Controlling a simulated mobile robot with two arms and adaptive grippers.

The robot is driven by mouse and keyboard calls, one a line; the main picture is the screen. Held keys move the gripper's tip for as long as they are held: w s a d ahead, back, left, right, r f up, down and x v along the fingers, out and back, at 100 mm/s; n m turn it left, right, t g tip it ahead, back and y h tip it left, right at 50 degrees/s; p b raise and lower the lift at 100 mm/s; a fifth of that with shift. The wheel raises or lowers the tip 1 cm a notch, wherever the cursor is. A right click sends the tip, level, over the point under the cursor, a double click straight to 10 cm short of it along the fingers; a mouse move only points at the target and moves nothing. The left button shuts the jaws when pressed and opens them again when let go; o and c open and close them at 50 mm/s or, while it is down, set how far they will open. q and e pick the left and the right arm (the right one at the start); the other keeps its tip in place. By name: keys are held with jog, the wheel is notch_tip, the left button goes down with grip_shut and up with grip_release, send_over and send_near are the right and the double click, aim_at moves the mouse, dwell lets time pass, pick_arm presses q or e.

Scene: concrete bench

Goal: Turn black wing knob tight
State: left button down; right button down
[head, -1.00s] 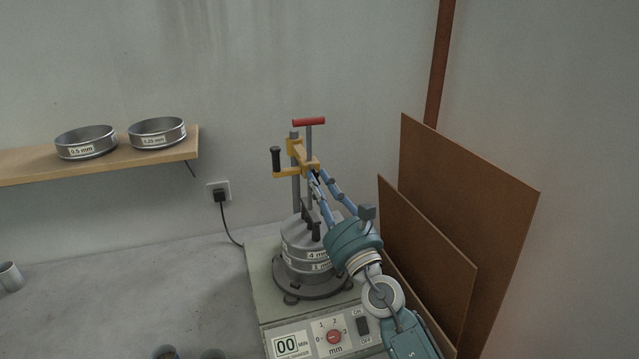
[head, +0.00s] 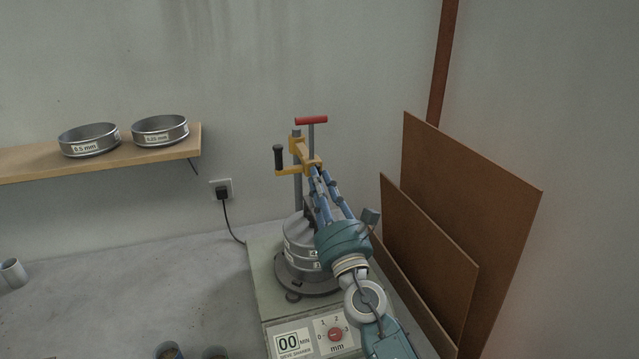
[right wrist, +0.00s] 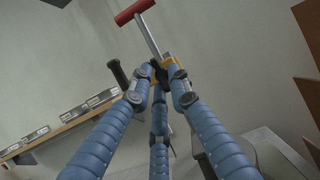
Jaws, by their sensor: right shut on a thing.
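The sieve shaker (head: 257,285) stands on the bench with a stack of sieves (head: 297,235) on it. A yellow clamp arm (head: 299,152) sits on its posts, with a black crank handle (head: 278,158) at the left and a red T-handle (head: 311,120) on top. My right gripper (head: 317,172) reaches up from the front, its blue fingers closed at the clamp's front end. In the right wrist view, the black wing knob (right wrist: 160,74) shows between the fingertips, against the yellow clamp. The fingers hide most of it. My left gripper is out of view.
Brown boards (head: 425,240) lean close to the right of my arm. A cup (head: 12,273) stands far left. The bench (head: 120,300) is mostly clear at left.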

jog(key=shift+d, duration=0.1)
jog(key=c, duration=1.7)
grip_release()
jog(key=v, duration=1.2)
